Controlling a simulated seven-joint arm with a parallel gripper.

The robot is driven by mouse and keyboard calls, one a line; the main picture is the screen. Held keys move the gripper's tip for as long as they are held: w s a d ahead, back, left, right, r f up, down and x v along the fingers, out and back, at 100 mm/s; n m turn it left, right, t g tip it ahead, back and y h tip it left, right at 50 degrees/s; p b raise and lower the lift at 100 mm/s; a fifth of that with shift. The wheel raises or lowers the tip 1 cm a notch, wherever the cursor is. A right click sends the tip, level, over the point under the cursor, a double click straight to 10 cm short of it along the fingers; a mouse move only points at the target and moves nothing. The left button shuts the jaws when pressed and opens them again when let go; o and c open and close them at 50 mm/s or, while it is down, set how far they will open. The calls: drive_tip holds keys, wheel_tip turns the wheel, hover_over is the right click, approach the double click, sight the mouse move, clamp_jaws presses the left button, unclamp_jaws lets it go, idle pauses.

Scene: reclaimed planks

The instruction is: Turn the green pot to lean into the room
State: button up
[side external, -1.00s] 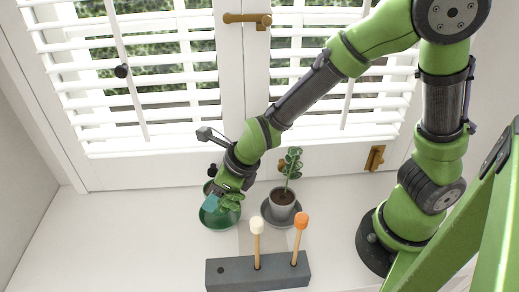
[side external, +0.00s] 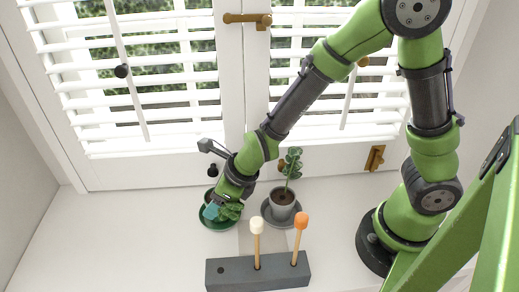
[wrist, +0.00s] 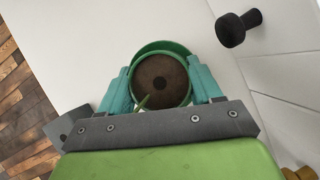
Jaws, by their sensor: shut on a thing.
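The green pot (wrist: 160,48) shows in the wrist view with dark soil and a thin green stem. My gripper (wrist: 162,90) has its teal fingers shut on the pot, one on each side. In the side external view my gripper (side external: 212,211) hides most of the pot. The plant's leaves (side external: 230,211) show just right of the fingers, toward the lower right. A green saucer (side external: 206,224) shows beneath. I cannot tell whether the pot rests on it.
A grey pot (side external: 283,207) with an upright plant stands on a grey saucer close to the right. A grey block (side external: 232,272) with white-tipped and orange-tipped sticks stands in front. Shuttered windows (side external: 150,80) rise behind. A black knob (wrist: 238,28) is near the pot. The sill's left is clear.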

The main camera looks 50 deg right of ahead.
drive_tip(key=o, duration=1.5)
drive_tip(key=shift+s+r, duration=0.1)
drive_tip(key=shift+r, duration=0.05)
